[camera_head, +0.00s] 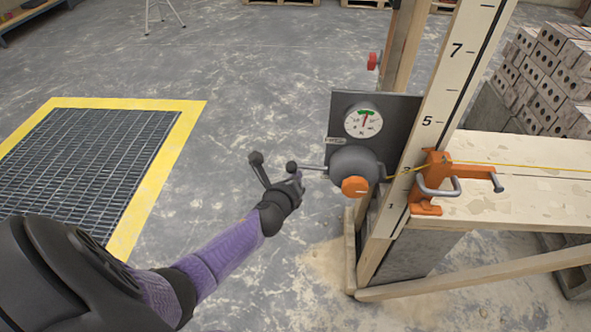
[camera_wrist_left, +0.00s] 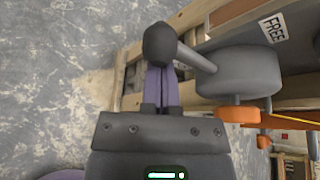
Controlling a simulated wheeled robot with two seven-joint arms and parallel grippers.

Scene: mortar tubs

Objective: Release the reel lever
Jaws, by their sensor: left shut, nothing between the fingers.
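The reel (camera_head: 352,166) is a grey drum with an orange knob (camera_head: 355,186) on a dark plate fixed to a wooden post. Its lever (camera_head: 312,167) sticks out to the left and ends in a dark ball (camera_head: 291,166). My left gripper (camera_head: 297,180) is shut and empty right by the ball. In the left wrist view the ball (camera_wrist_left: 158,43) overlaps the tips of my purple fingers (camera_wrist_left: 160,80); I cannot tell whether they touch. The drum (camera_wrist_left: 237,73) is to the right there. My right gripper is not in view.
A round gauge (camera_head: 363,121) sits above the drum, and a "FREE" label (camera_wrist_left: 272,27) shows in the wrist view. An orange clamp (camera_head: 432,182) grips the plank (camera_head: 530,205); a yellow line runs past it. Floor left of the reel is clear up to a yellow-edged grate (camera_head: 90,150).

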